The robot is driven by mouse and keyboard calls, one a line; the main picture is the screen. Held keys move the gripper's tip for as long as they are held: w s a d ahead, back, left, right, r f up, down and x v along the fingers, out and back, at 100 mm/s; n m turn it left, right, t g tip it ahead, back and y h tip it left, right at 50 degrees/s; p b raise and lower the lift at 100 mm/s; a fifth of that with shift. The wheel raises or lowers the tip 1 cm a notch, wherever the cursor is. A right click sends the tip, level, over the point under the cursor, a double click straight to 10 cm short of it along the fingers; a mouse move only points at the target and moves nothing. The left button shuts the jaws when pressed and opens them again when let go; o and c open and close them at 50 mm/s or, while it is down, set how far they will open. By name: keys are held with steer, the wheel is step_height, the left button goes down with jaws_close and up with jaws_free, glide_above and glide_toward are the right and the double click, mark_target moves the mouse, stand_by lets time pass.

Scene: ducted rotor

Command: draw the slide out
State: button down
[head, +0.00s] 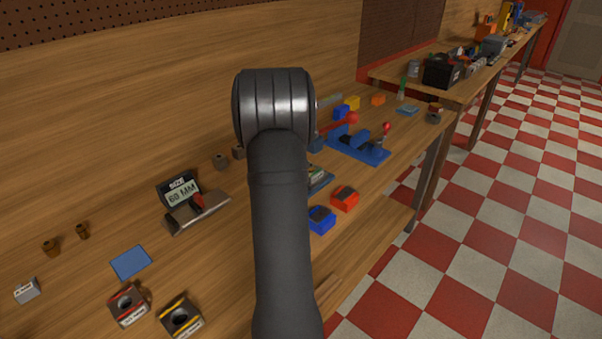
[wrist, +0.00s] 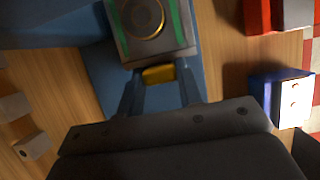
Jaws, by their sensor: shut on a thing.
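In the wrist view a grey block (wrist: 127,42) with green strips and a round, gold-ringed opening sits on a blue base (wrist: 97,70). A yellow tab (wrist: 158,72) sticks out of the block's near side and looks like the end of the slide. My gripper (wrist: 159,81) is shut on this tab, one finger on each side. The rest of the slide is hidden, so I cannot tell how far it is out. In the head view my arm covers the gripper and most of the unit; only a grey and green edge (head: 319,179) shows to its right.
A blue block (head: 321,220) and a red-orange block (head: 345,199) stand close on the right. A blue fixture with red knobs (head: 358,146) lies behind. A gauge with a "60 MM" display (head: 182,192) stands left. The bench (head: 80,200) has bare wood between items.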

steer(key=s+a, duration=0.6)
steer(key=shift+s+a, duration=0.25)
steer(key=c, duration=1.1)
jaws_free()
steer(key=shift+s+a, duration=0.1)
steer(key=shift+o, duration=0.5)
steer(key=shift+r, duration=0.35)
steer(key=v, duration=1.6)
steer(key=shift+r, duration=0.3)
steer(key=shift+s+f, duration=0.1)
